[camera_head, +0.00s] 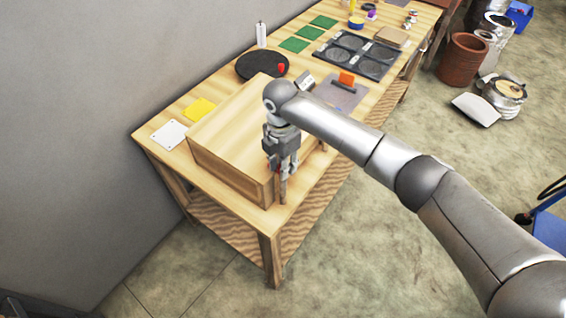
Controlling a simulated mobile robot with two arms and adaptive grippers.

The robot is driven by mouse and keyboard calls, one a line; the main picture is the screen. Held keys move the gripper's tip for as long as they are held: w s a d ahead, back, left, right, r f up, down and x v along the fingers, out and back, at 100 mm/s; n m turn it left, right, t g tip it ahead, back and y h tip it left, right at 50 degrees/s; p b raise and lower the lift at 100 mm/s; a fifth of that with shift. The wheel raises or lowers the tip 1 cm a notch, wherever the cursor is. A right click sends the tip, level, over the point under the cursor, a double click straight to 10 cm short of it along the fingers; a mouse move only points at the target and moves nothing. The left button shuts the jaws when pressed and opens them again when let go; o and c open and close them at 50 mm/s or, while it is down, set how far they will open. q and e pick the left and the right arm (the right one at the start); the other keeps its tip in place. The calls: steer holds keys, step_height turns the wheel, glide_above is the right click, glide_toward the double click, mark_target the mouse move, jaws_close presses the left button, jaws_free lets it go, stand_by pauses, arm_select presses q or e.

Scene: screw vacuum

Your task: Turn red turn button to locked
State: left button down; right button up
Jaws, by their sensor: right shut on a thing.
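My right gripper (283,185) points down at the long front side of the wooden box (228,132), near its front corner. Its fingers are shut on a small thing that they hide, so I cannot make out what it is. I cannot clearly see a red turn button at the fingers; the gripper and wrist cover that part of the box. A small red piece (281,68) shows farther back, at the edge of a round black disc (255,66). My left gripper is not in view.
The box stands on a wooden workbench (330,182). A white plate (168,135) and a yellow one (199,109) lie left of it. Behind are a grey plate with an orange piece (347,77) and a dark tray (378,69). Open floor lies right of the bench.

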steer(key=shift+r+n, duration=0.1)
steer(key=shift+n, duration=0.5)
steer(key=o, duration=1.1)
steer(key=shift+c, duration=0.2)
step_height(320, 180, up, 12)
steer(key=shift+w+a, duration=0.15)
